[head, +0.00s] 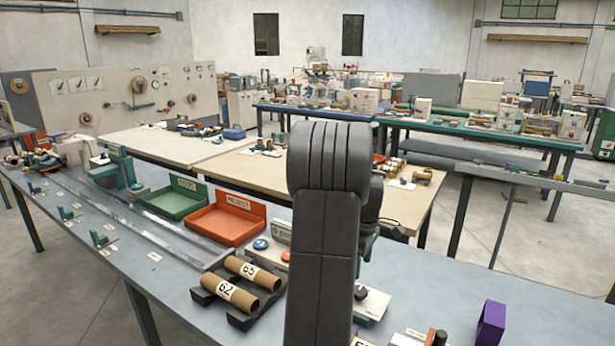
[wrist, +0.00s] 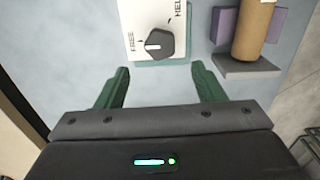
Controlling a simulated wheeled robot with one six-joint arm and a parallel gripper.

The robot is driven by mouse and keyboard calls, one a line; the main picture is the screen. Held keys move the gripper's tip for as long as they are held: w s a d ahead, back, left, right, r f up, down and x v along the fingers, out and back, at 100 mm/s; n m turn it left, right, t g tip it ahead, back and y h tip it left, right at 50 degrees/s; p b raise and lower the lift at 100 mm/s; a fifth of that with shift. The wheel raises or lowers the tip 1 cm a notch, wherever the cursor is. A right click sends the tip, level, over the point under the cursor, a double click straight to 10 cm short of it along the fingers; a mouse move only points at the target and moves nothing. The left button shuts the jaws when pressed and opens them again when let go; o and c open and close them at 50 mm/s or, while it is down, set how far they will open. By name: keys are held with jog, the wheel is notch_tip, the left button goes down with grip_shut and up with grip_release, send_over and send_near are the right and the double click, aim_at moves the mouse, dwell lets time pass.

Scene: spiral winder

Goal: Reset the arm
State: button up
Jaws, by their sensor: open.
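My gripper (wrist: 160,88) shows in the wrist view with its two green fingers spread apart and nothing between them. It points toward a white panel (wrist: 140,15) with a dark knob (wrist: 158,44) and the words FREE and HELD. The fingertips are just short of the panel's near edge; I cannot tell the height between them.
In the head view, tubes marked 62 (head: 222,288) and 65 (head: 262,276) lie in a dark cradle. A green tray (head: 168,205) and an orange tray (head: 215,225) sit behind on the grey bench (head: 120,235).

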notch_tip(320, 180, down, 9)
jog(key=shift+r, duration=0.1)
dwell(0.5)
